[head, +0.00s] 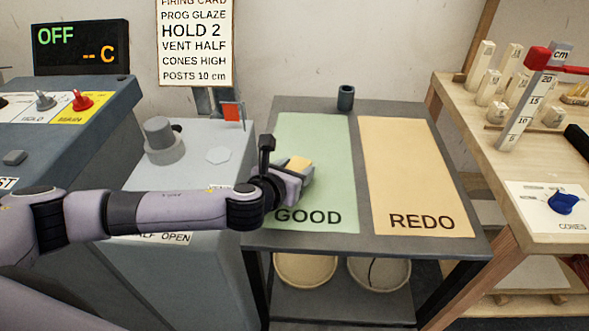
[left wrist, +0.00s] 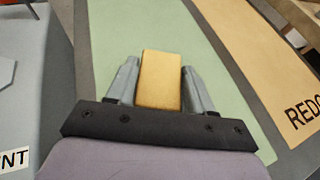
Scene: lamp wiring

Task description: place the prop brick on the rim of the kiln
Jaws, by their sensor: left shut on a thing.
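The prop brick (left wrist: 160,80) is a small yellow-tan block between the two grey fingers of my left gripper (left wrist: 158,88) in the left wrist view. In the head view the brick (head: 299,163) shows past the left gripper (head: 297,170), over the green GOOD mat (head: 320,135). The left gripper is shut on the brick. I cannot tell whether the brick touches the mat. The kiln seems to be the grey body (head: 200,210) at left of the table, partly hidden by my left arm; its rim is not clearly seen. My right gripper is not in view.
The dark table (head: 400,108) also bears an orange REDO mat (head: 408,165) and a small dark cup (head: 345,98) at the back. A wooden bench (head: 480,150) with white posts stands right. A control box (head: 65,120) stands left. Two round tubs (head: 305,270) sit below the table.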

